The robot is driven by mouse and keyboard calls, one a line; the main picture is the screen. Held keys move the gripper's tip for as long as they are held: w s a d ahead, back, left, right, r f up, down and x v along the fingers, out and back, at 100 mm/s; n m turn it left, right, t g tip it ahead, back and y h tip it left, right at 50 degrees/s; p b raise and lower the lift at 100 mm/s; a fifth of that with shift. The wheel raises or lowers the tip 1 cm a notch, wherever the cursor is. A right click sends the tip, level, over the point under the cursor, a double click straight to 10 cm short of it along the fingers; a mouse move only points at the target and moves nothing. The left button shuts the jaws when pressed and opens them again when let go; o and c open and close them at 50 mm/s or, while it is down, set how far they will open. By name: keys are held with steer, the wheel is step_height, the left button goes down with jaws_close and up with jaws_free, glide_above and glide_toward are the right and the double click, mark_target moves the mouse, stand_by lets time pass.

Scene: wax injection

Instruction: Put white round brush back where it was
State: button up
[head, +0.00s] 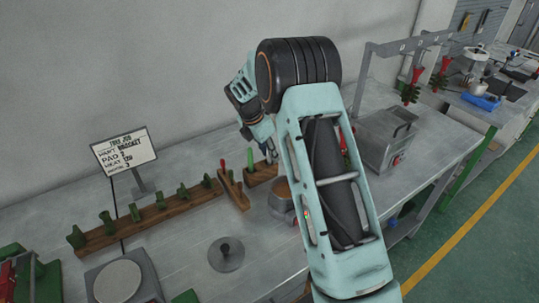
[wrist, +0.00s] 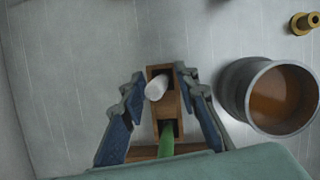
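A white round brush (wrist: 157,88), seen end-on as a pale cylinder, stands slightly tilted in the far slot of a small wooden holder (wrist: 167,106) in the wrist view. My gripper (wrist: 160,80) is open, with one finger on each side of the holder and brush. Gaps show between the fingers and the brush. A green handle (wrist: 167,138) sits in the nearer slot of the holder. In the head view the holder (head: 262,174) stands on the bench under my gripper (head: 269,155); the white brush cannot be made out there.
A grey pot with brown contents (wrist: 282,97) stands close right of my gripper. A brass part (wrist: 304,23) lies beyond it. In the head view, a long wooden rack (head: 150,218), a sign (head: 125,150) and a round grey lid (head: 226,254) are left; a metal box (head: 385,140) is right.

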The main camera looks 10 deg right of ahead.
steer(key=v, duration=1.1)
steer(key=shift+b, duration=0.45)
